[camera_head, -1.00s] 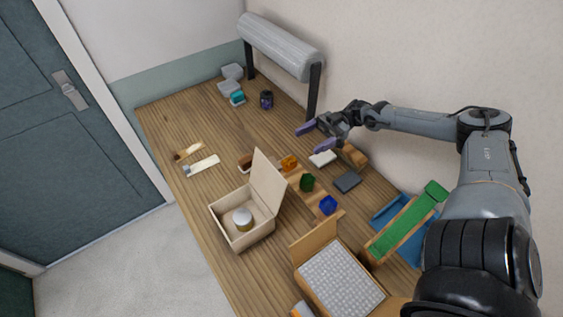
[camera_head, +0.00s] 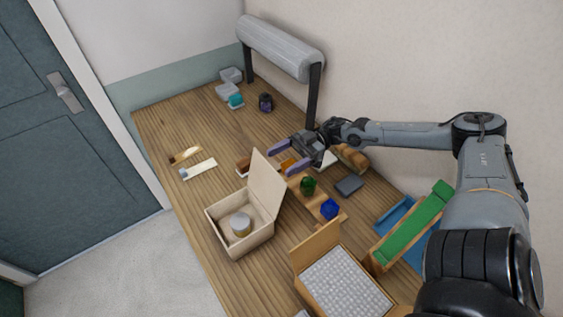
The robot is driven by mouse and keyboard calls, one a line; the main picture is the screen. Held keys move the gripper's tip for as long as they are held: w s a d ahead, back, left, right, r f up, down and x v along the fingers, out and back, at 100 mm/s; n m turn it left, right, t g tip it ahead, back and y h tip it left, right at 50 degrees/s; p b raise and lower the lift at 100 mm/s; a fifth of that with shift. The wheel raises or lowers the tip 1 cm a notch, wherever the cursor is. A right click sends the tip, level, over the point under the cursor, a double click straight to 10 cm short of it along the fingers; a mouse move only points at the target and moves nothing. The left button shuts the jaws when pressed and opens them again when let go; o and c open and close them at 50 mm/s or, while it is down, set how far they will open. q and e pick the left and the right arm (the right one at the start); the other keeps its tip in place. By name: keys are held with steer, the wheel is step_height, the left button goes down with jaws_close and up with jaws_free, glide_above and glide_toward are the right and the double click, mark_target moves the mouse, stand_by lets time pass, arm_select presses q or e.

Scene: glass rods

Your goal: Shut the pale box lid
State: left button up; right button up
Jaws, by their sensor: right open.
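The pale box (camera_head: 259,244) stands on the wooden table with its lid (camera_head: 267,183) raised upright along its right side. A round jar with a pale top (camera_head: 240,224) sits inside the box. My right gripper (camera_head: 282,161) is open and empty, with two purple fingers spread apart. It hovers beyond the lid's upper edge, above the orange block, and appears apart from the lid. My left gripper is not in view.
Green (camera_head: 308,186) and blue (camera_head: 329,208) glass pieces and an orange block (camera_head: 288,166) stand right of the lid. An open box with a grey textured inside (camera_head: 345,288) is in front. A grey roll on black posts (camera_head: 281,47) stands behind.

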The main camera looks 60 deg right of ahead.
steer(key=shift+w+a, duration=0.25)
steer(key=shift+a, duration=0.3)
steer(key=shift+c, duration=0.3)
jaws_close()
steer(key=shift+r, duration=0.1)
